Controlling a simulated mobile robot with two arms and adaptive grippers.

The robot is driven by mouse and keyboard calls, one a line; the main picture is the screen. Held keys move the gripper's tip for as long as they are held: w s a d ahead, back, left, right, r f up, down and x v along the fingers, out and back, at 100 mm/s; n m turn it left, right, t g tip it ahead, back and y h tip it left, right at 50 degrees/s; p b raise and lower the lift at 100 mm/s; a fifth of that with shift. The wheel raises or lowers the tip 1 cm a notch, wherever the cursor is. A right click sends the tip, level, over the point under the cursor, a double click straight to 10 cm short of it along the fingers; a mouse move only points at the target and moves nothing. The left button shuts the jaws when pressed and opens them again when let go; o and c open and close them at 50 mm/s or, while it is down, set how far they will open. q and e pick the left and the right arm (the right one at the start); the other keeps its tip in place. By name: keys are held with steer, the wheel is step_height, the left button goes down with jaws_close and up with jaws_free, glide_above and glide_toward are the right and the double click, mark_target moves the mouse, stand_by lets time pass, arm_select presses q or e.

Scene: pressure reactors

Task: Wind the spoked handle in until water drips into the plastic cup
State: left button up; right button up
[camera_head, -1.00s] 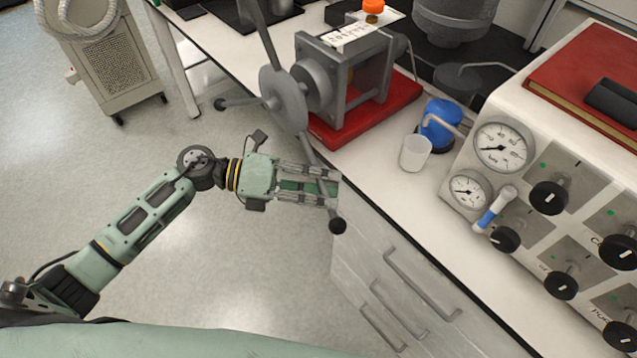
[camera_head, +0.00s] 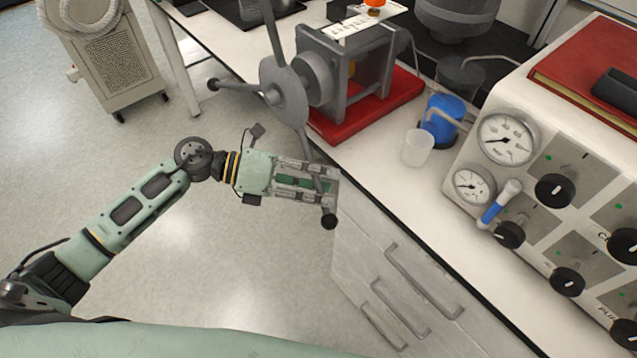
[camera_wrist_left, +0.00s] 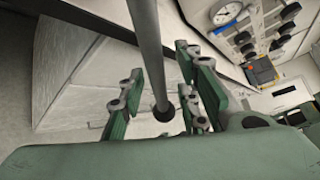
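The grey spoked handle (camera_head: 283,92) sits on the side of the press (camera_head: 345,75), with black-knobbed spokes reaching up, left and down past the bench edge. My left gripper (camera_head: 328,183) is around the lower spoke, just above its knob (camera_head: 329,221). In the left wrist view, that spoke (camera_wrist_left: 148,45) runs between the open fingers, with gaps visible on both sides. I cannot tell whether a finger touches it. The translucent plastic cup (camera_head: 417,148) stands upright on the bench, right of the press. No water shows in it. My right gripper is out of view.
The press stands on a red base (camera_head: 400,95) on the white bench (camera_head: 375,165). Drawer handles (camera_head: 425,283) stick out below.

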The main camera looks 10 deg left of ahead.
arm_select(q)
steer(key=shift+a, duration=0.25)
steer(key=v, duration=1.1)
steer(key=shift+a+r, duration=0.15)
steer(key=shift+a, duration=0.1)
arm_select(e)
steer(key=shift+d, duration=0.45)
arm_select(q)
steer(key=shift+d+r, duration=0.1)
steer(key=shift+c, duration=0.3)
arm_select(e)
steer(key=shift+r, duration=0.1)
